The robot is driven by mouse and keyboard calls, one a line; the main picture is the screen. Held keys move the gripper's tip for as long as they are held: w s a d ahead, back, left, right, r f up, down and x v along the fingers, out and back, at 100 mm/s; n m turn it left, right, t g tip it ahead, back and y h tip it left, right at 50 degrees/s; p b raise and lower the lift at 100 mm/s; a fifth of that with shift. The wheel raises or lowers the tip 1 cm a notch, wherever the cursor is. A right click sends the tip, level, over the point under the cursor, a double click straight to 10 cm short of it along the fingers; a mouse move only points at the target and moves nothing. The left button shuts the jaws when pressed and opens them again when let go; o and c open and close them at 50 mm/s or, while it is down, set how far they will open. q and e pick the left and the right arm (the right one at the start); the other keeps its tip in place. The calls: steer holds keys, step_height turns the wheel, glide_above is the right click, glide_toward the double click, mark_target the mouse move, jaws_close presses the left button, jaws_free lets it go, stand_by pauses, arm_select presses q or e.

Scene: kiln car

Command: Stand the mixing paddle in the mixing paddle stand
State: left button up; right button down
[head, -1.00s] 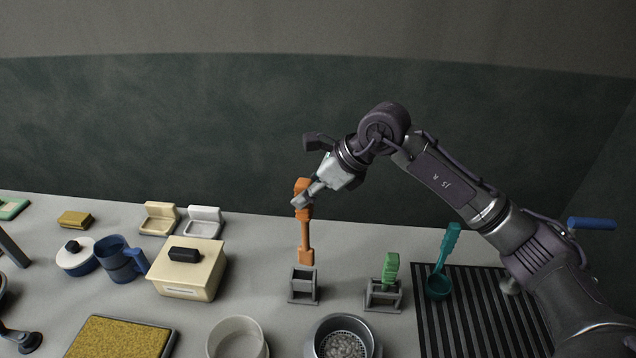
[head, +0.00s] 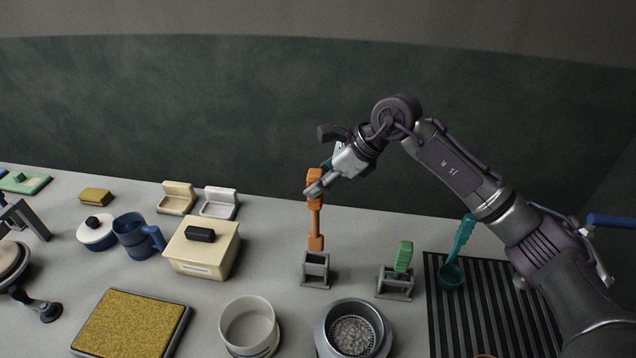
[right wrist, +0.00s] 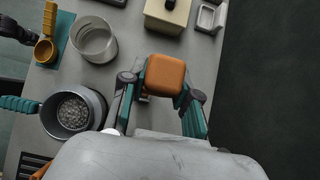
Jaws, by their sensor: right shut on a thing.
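The orange mixing paddle (head: 315,215) hangs upright in my right gripper (head: 317,186), which is shut on its upper part. In the head view its lower end shows just above the grey mixing paddle stand (head: 316,271), with a narrow gap in the picture; I cannot tell whether it is exactly over the opening. The stand is an open-topped block on the table and looks empty. In the right wrist view the paddle's orange top (right wrist: 165,75) sits between the two fingers (right wrist: 160,98), hiding most of what is below.
A second grey stand (head: 394,285) holding a green tool (head: 403,257) is to the right. A pot of pellets (head: 353,330) and a white bowl (head: 249,325) are in front. A cream box (head: 201,250) is left. A teal ladle (head: 451,275) is on the black ribbed mat (head: 500,320).

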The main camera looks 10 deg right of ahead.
mark_target(318, 235)
steer(key=shift+f+b, duration=4.55)
steer(key=shift+f, duration=1.1)
steer(key=shift+b, duration=0.45)
steer(key=shift+f+b, duration=0.55)
steer(key=shift+f, duration=0.05)
steer(key=c, duration=0.8)
jaws_free()
